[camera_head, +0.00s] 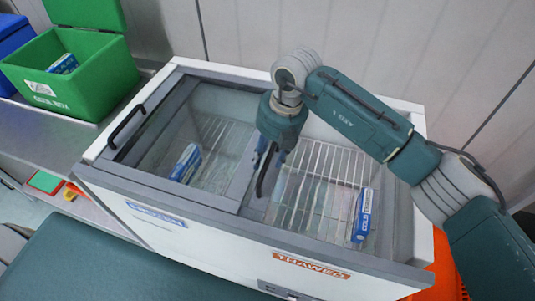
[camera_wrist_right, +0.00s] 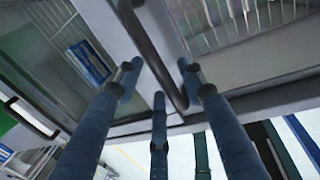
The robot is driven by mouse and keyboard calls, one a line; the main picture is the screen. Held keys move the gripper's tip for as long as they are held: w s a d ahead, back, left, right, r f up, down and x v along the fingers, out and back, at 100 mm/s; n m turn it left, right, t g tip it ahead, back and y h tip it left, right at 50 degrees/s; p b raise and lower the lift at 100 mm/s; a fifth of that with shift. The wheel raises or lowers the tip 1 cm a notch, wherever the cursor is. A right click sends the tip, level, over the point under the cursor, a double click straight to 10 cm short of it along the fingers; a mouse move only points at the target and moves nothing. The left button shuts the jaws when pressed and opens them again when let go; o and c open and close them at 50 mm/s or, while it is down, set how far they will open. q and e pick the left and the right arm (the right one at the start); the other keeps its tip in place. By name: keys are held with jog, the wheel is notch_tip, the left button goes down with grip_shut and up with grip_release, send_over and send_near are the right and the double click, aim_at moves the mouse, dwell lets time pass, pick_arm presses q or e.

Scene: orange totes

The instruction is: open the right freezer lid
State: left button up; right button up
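The chest freezer (camera_head: 208,208) has two glass-topped halves. The right half, above the "THAWED" label (camera_head: 310,266), shows a wire basket and a blue-and-white box (camera_head: 363,214) through its top. A black bar handle (camera_head: 265,172) stands at the left side of the right lid, near the middle frame. My right gripper (camera_head: 270,154) is at this handle. In the right wrist view, the fingers of my right gripper (camera_wrist_right: 160,78) are apart, with the handle (camera_wrist_right: 150,45) running between them; firm contact cannot be told. The right lid appears closed. My left gripper is not in view.
The left half has its own black handle (camera_head: 127,127) and a blue box (camera_head: 186,162) inside. A green box (camera_head: 55,88) with an open lid stands on a metal counter at left. A panelled wall rises behind the freezer. Something orange (camera_head: 441,268) is at the right.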

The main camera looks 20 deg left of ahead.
jog(key=shift+r, duration=0.1)
notch_tip(320, 180, up, 12)
jog(key=d, duration=0.2)
jog(key=shift+d+f, duration=0.2)
jog(key=shift+f, duration=0.05)
dwell(0.3)
